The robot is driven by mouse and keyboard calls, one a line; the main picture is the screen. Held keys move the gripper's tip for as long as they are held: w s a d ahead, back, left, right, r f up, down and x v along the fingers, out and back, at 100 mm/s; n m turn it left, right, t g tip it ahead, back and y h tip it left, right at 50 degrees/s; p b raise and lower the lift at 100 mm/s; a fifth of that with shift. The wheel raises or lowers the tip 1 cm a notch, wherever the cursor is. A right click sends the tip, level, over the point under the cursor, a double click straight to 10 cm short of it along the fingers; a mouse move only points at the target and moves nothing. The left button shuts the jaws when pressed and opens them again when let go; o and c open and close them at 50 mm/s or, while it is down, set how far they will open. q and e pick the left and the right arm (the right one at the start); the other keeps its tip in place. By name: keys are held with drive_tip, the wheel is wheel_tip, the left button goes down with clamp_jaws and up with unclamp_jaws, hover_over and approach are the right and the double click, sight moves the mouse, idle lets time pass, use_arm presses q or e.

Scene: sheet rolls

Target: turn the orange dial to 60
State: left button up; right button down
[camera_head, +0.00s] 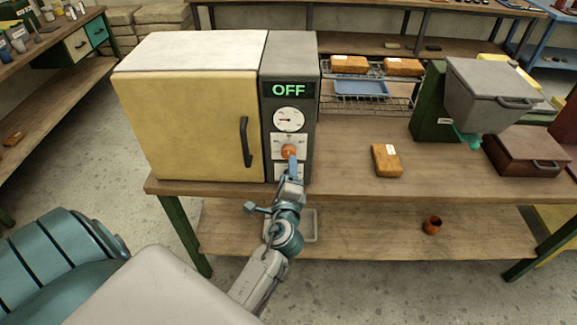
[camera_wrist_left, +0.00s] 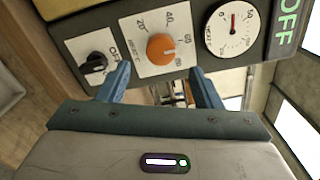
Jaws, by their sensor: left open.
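The orange dial (camera_head: 289,151) is on the dark control panel of a cream oven (camera_head: 190,120). In the left wrist view the dial (camera_wrist_left: 161,48) sits on a white plate with numbers 20 to 80; a pale mark on it points toward the 60 and 80 side, but I cannot read it exactly. My left gripper (camera_head: 291,168) is open in front of the panel, just below the dial. In the wrist view its two blue fingers (camera_wrist_left: 160,72) are spread, with the dial beyond the gap between them. My right gripper is out of view.
A black knob (camera_wrist_left: 96,62) and a round gauge (camera_wrist_left: 233,30) flank the dial. The green display (camera_head: 289,90) reads OFF. The oven handle (camera_head: 246,142) is left of the panel. On the bench (camera_head: 345,180), an orange-brown block (camera_head: 386,160) lies to the right.

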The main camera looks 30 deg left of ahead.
use_arm(q)
drive_tip(key=b+v, duration=0.1)
drive_tip(key=v, duration=0.4)
drive_tip(key=shift+s+d, duration=0.2)
drive_tip(key=shift+s, duration=0.15)
